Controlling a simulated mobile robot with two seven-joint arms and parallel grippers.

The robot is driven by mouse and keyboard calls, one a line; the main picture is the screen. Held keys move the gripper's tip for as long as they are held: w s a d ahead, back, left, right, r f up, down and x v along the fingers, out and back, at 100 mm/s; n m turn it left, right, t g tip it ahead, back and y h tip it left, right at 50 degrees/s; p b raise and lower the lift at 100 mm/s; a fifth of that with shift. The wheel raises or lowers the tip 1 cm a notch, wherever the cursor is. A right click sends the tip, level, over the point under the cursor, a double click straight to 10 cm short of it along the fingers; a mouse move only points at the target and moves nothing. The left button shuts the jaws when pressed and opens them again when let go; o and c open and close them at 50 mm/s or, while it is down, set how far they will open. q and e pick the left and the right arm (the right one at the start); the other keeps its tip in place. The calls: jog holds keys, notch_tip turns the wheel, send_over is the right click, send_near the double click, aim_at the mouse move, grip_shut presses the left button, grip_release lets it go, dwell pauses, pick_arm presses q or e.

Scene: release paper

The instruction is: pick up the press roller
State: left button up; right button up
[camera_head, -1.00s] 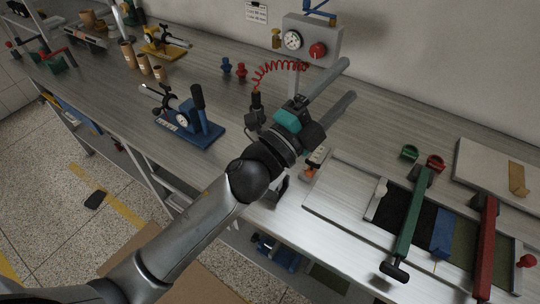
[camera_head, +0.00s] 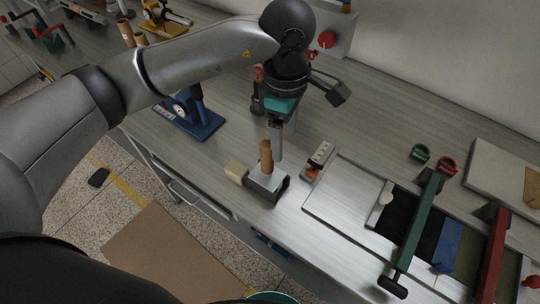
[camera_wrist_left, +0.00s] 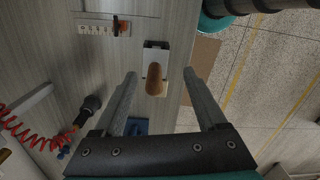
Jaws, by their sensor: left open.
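No contact with the handle can be made out. My right gripper is not in view.
A small block with orange parts (camera_head: 319,158) lies right of the roller. A flat metal plate (camera_head: 345,195) and a green bar (camera_head: 416,225) are farther right. A blue-based press (camera_head: 203,126) stands to the left. The bench's front edge is close.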

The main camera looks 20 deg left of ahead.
aim_at(266, 145)
pick_arm(q)
jog(key=shift+t+y, duration=0.3)
jog(key=shift+y, duration=0.6)
jog(key=a, duration=0.1)
jog(key=w+a, duration=0.1)
jog(key=a, duration=0.1)
jog(key=shift+w+a+f, duration=0.1)
jog(key=shift+w+a, duration=0.25)
jog(key=f, duration=0.7)
jog(key=shift+a+f+p, duration=0.35)
jog(key=shift+a+f, duration=0.05)
jog(key=shift+w+f+p, duration=0.15)
jog(key=shift+f+p, duration=0.15)
jog(key=shift+f, duration=2.85)
grip_shut()
jog(key=shift+r, duration=0.1)
